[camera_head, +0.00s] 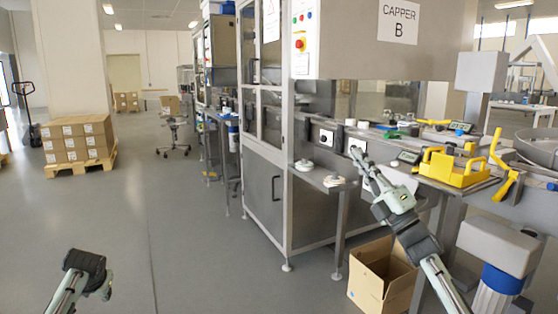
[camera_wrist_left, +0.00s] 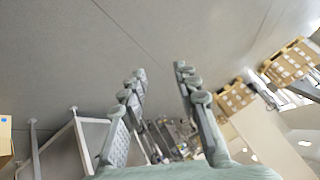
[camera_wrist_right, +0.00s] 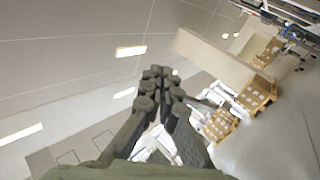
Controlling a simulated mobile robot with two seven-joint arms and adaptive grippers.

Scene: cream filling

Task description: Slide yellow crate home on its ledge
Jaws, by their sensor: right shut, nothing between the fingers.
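The yellow crate (camera_head: 452,170) sits on a brownish ledge (camera_head: 478,187) at the front of the machine on the right of the head view. A raised yellow handle shows on the crate. Whether the crate is fully back on the ledge cannot be told. My right gripper (camera_head: 359,157) is left of the crate, apart from it, pointing up and away from it. The right wrist view shows its fingers (camera_wrist_right: 161,73) together and empty. My left arm is at the lower left of the head view, far from the crate. The left wrist view shows its fingers (camera_wrist_left: 160,72) apart and empty.
An open cardboard box (camera_head: 375,287) stands on the floor below my right arm. A yellow lever (camera_head: 503,172) is right of the crate. A grey bowl (camera_head: 540,147) is farther right. The capper cabinet (camera_head: 265,170) stands at centre.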

